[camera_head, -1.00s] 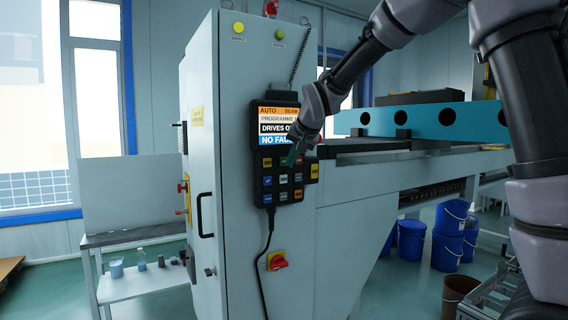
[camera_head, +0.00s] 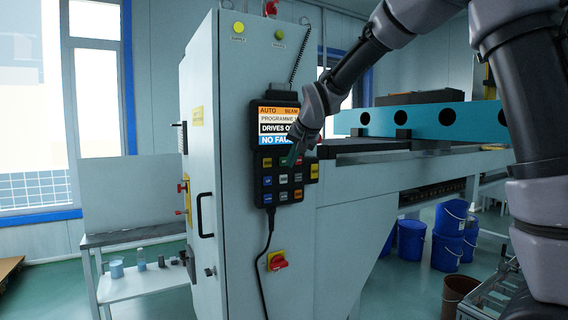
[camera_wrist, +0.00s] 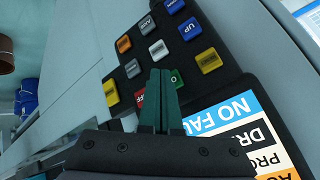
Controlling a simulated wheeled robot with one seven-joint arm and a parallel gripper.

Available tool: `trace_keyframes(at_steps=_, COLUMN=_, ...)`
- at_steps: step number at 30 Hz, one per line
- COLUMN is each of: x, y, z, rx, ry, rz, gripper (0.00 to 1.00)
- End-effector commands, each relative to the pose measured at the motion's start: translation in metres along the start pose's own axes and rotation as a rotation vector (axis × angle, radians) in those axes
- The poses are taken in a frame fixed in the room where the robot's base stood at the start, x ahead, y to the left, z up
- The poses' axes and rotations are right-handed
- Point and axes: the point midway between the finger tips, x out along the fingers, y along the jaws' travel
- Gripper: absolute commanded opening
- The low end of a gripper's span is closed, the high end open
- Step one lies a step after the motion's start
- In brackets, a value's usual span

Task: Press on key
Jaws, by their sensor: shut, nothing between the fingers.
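The black control pendant (camera_head: 283,187) hangs on the side of the grey cabinet, with a lit screen above rows of coloured keys. In the wrist view the pendant appears rotated. A green key (camera_wrist: 176,77) with a white marking is partly hidden behind my fingertips. A red key (camera_wrist: 140,97) lies just left of the fingers. My gripper (camera_head: 292,158) is shut and empty, its green fingertips over the upper keys; it also fills the lower middle of the wrist view (camera_wrist: 160,74). I cannot tell whether the tips touch a key.
Grey, yellow and blue keys surround the green one, such as a grey key (camera_wrist: 158,49) and a yellow key (camera_wrist: 209,61). A red rotary switch (camera_head: 277,261) sits lower on the cabinet. A teal beam (camera_head: 430,122) extends to the right behind my arm.

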Motion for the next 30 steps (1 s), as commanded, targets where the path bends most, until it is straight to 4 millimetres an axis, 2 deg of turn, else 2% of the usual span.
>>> trace_keyframes(at_steps=30, x=0.0062, y=-0.0047, z=-0.0045, rx=0.000, ry=0.000, rz=0.000, gripper=0.00)
